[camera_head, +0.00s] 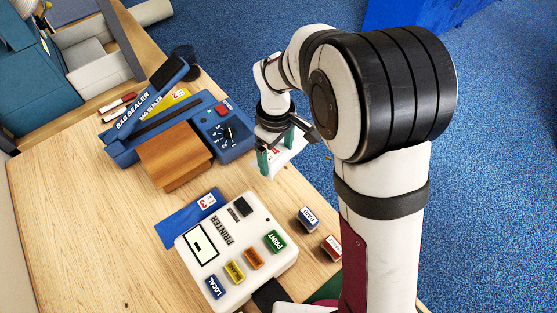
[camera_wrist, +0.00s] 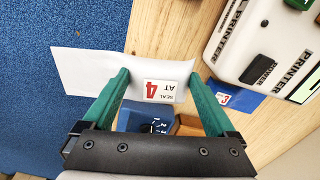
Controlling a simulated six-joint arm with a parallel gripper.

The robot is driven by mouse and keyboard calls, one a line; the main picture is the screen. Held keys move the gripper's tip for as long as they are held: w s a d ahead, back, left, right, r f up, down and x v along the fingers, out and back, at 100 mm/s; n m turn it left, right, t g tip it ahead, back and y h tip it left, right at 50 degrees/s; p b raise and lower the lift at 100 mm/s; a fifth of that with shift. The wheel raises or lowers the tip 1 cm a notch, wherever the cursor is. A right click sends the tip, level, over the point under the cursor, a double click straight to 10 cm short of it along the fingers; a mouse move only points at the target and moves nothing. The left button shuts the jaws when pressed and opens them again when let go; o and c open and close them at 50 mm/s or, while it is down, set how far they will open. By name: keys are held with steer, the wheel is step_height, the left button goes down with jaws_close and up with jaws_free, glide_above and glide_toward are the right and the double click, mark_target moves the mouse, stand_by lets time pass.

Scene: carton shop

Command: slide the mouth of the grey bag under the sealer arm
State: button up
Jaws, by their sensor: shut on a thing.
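A pale grey-white bag (camera_wrist: 82,72) with a "SEAL AT 4" label (camera_wrist: 160,91) is held in my gripper (camera_wrist: 158,75); its flat end sticks out to the left in the wrist view. In the head view my gripper (camera_head: 276,155) holds the bag (camera_head: 290,153) at the table's right edge, right of the sealer. The blue bag sealer (camera_head: 120,152) has its arm (camera_head: 150,97) raised and tilted. Its dial and red button (camera_head: 223,108) are at its right end. The bag is apart from the sealer's arm.
A brown block (camera_head: 174,158) stands at the sealer's front. A yellow item (camera_head: 172,101) with a "2" label lies behind the arm. A blue bag (camera_head: 185,221) labelled 3 lies beside the white printer (camera_head: 205,265). Small stamps (camera_head: 308,217) stand right of it. Markers (camera_head: 117,103) lie left.

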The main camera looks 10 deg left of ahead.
steer(key=a+n, duration=0.8)
steer(key=a, duration=0.4)
steer(key=n, duration=0.8)
glide_above(174, 152)
steer(key=s+d, duration=0.4)
steer(key=s, duration=0.1)
steer(key=f, duration=0.3)
steer(key=shift+w+d+f, duration=0.1)
steer(key=shift+w+d, duration=0.05)
steer(key=shift+w, duration=0.1)
steer(key=shift+w+a+f, duration=0.25)
steer(key=shift+w+a, duration=0.45)
steer(key=shift+w, duration=0.05)
steer(key=shift+w+a+f, duration=0.2)
steer(key=shift+w+a, duration=0.5)
steer(key=shift+a, duration=0.05)
steer(key=shift+w+a+f, duration=0.25)
steer(key=shift+w+a, duration=0.45)
steer(key=shift+w, duration=0.05)
steer(key=shift+f, duration=0.15)
steer(key=o, duration=1.1)
steer(key=shift+s+d+r, duration=0.15)
steer(key=shift+r, duration=0.85)
steer(key=shift+s+d+r, duration=0.15)
steer(key=shift+r, duration=0.85)
steer(key=shift+s+d+r, duration=0.15)
steer(key=shift+r, duration=0.85)
